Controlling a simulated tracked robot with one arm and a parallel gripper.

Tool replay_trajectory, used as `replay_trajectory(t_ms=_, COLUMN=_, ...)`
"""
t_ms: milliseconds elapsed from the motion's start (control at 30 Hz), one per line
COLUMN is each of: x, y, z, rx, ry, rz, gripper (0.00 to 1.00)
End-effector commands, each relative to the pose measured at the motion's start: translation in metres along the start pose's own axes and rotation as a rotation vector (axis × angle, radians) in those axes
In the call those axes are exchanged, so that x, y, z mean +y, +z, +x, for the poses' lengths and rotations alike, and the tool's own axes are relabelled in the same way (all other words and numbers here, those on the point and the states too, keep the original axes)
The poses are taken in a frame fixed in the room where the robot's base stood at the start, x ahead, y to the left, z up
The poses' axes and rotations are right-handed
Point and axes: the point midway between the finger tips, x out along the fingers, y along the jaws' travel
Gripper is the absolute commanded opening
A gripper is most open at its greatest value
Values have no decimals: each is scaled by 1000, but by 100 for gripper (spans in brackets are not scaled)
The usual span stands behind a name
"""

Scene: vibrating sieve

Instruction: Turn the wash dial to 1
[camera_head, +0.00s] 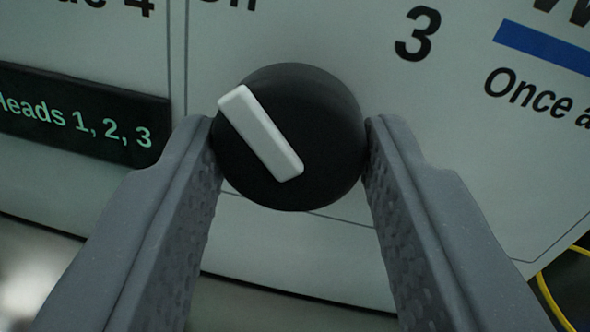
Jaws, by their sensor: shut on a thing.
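The dial is a round black knob (325,145) with a raised white pointer bar (262,135) on its face, in the middle of the head view. The bar slants from upper left to lower right. My gripper (291,133) is shut on the knob, one grey finger touching its left side and the other its right side. The printed number 3 (418,33) stands on the panel to the upper right of the knob. No number 1 mark for the dial shows here; parts of the panel are hidden behind the knob and fingers.
The pale panel (480,150) fills most of the view and appears tilted. A dark display (85,115) at left reads "Heads 1, 2, 3". A blue stripe (545,48) and cut-off text are at upper right. A yellow cable-like curve (548,292) shows at lower right.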

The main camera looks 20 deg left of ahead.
Motion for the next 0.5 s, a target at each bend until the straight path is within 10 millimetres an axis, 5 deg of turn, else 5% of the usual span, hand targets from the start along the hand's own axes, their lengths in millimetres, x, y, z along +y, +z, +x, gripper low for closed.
replay_trajectory(t_ms=500, x=-6, y=2, z=0, rx=36, ry=15, rz=357, gripper=15)
